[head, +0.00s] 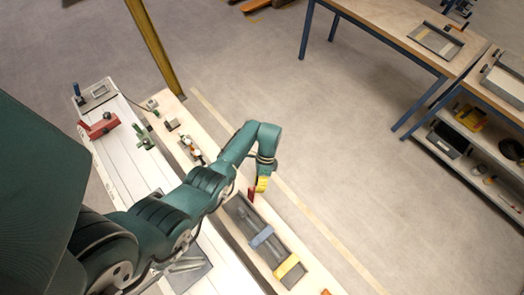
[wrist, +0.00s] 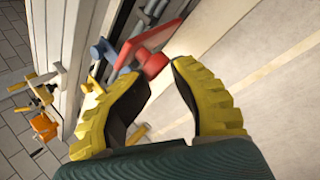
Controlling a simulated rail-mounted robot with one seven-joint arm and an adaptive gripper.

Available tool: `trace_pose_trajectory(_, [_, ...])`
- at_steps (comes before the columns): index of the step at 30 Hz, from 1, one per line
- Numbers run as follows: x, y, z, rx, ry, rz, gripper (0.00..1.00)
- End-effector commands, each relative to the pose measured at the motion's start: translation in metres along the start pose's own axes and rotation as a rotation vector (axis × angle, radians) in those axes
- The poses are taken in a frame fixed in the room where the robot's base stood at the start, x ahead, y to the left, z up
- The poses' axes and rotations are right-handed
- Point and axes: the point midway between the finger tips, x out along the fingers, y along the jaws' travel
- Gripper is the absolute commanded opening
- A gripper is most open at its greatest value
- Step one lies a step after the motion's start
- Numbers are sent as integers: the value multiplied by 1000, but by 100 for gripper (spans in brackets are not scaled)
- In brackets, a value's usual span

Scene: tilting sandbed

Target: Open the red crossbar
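A red bar-shaped part (head: 251,195) stands at the edge of the tray beside my gripper (head: 262,184) in the head view. In the wrist view, a red arm with a round knob (wrist: 153,64) lies just beyond and between the yellow fingertips of my gripper (wrist: 158,80). The fingers are apart with a gap between them, and nothing is held. I cannot tell whether a fingertip touches the knob. Another red part (head: 100,127) lies across the far left end of the pale bed. I cannot tell from its shape which one is the crossbar.
Small tools (head: 190,147) stand on the pale bench. A yellow post (head: 154,48) rises behind. The floor to the right is clear up to a table (head: 390,25).

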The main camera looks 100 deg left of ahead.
Motion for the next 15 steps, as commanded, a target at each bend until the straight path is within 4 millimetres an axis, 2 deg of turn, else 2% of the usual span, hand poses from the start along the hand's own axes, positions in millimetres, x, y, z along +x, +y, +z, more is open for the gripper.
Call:
trace_pose_trajectory(1, [14,1,6,-7,-17,11,31])
trace_pose_trajectory(5, [13,1,5,-6,-17,10,56])
trace_pose_trajectory(6, [13,1,5,-5,-17,9,58])
trace_pose_trajectory(15, [7,0,3,-3,-12,3,58])
